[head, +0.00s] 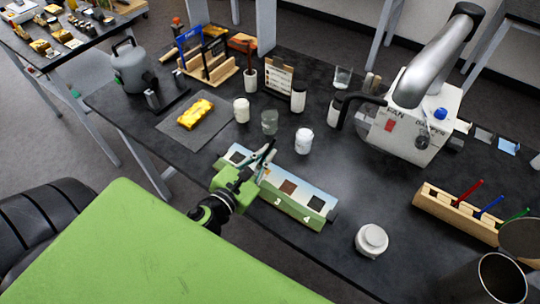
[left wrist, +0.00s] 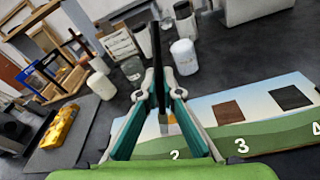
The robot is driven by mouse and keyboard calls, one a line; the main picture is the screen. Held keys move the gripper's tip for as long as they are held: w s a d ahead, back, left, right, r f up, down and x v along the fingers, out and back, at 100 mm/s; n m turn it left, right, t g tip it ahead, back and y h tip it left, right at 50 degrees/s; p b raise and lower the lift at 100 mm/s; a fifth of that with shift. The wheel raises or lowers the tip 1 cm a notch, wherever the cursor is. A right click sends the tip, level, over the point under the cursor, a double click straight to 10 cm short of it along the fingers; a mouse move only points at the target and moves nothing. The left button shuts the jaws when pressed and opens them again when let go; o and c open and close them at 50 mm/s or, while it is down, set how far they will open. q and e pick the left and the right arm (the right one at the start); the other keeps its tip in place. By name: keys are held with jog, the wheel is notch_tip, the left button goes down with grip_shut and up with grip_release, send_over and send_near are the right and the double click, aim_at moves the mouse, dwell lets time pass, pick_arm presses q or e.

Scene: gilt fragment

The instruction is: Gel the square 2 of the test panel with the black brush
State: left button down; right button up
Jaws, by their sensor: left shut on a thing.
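The test panel (head: 262,203) lies on the dark bench. It is a long board with a painted landscape, dark or brown squares and white numbers. Square 3 (head: 288,187) and square 4 (head: 316,203) show clearly. My left gripper (head: 266,152) is over the panel's left half and hides square 2 in the head view. In the left wrist view it is shut on the black brush (left wrist: 157,50), held upright between the fingers. The brush's lower end is in front of square 2, just above the number 2; I cannot tell whether it touches. My right gripper is not in view.
A wooden rack (head: 455,214) holds red, blue and green brushes at the right. A white lidded jar (head: 371,240) stands near the panel's right end. Behind the panel are a white bottle (head: 304,141) and a glass (head: 269,122). A gold fragment (head: 195,113) lies on a grey mat.

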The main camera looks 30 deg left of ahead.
pick_arm(q)
jog(key=shift+d, duration=0.1)
jog(key=shift+d, duration=1.2)
jog(key=shift+a, duration=1.35)
jog(key=shift+d, duration=0.2)
jog(key=shift+s+d+p, duration=0.1)
jog(key=shift+d+p, duration=0.3)
jog(key=shift+d, duration=0.75)
jog(key=shift+a, duration=1.35)
jog(key=shift+d, duration=1.3)
